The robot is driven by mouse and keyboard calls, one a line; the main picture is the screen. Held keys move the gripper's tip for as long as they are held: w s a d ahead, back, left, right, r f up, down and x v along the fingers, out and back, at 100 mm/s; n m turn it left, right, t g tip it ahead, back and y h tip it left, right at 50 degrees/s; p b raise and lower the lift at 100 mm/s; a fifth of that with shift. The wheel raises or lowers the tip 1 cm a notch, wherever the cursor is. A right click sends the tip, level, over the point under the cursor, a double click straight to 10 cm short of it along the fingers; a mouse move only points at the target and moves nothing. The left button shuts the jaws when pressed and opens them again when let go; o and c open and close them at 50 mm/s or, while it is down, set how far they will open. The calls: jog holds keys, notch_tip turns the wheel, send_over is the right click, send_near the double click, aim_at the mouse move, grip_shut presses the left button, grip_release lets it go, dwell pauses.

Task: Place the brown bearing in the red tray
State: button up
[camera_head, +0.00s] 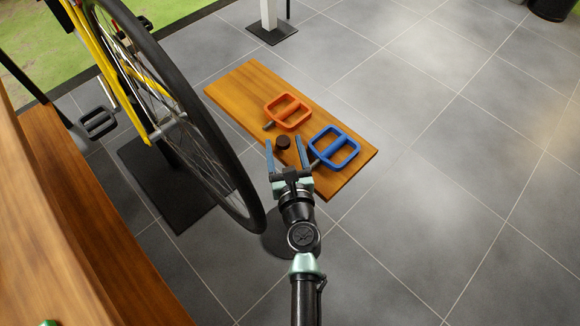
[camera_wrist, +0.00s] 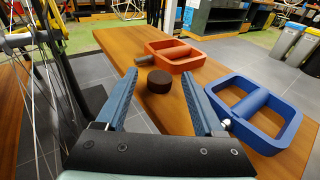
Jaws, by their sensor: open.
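The brown bearing (camera_head: 283,142) is a small dark brown round piece lying on a wooden board (camera_head: 237,92). My gripper (camera_head: 284,144) is open and empty, its two blue fingers pointing at the bearing. In the wrist view the bearing (camera_wrist: 160,82) shows in the gap between the fingertips, one to each side and apart from it. I cannot tell exactly how high the fingertips are above the board. No red tray shows in either view.
An orange-red pedal (camera_head: 287,111) lies on the board just beyond the bearing. A blue pedal (camera_head: 334,148) lies close to the right finger. A yellow bicycle's wheel (camera_head: 225,165) stands close at left, near my arm.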

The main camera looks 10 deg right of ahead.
jog(key=s+r, duration=0.1)
jog(key=s, duration=1)
jog(key=shift+d+r, duration=0.15)
jog(key=shift+r, duration=0.2)
jog(key=shift+r, duration=0.1)
